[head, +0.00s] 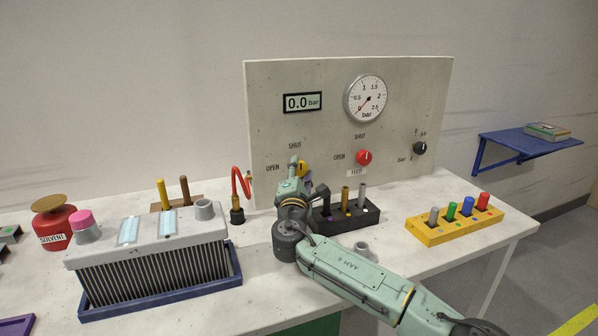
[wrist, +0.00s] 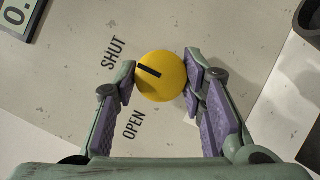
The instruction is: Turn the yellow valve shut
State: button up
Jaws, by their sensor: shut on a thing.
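The yellow valve (wrist: 172,88) is a round knob with a black pointer line on the panel. In the wrist view its line points up and left toward the word SHUT; the word OPEN is below left. My gripper (wrist: 160,78) has one finger on each side of the knob and is shut on it. In the head view the yellow valve (head: 303,169) shows only in part behind my gripper (head: 296,167), under its SHUT label.
The panel (head: 430,90) has a digital display (head: 302,103) reading 0.0 bar, a dial gauge (head: 366,98), a red FEED knob (head: 364,157) and a black knob (head: 420,148). A black peg block (head: 345,222) and a yellow peg block (head: 455,226) stand on the table (head: 260,275).

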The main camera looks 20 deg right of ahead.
jog(key=o, duration=1.1)
jog(key=v, duration=1.2)
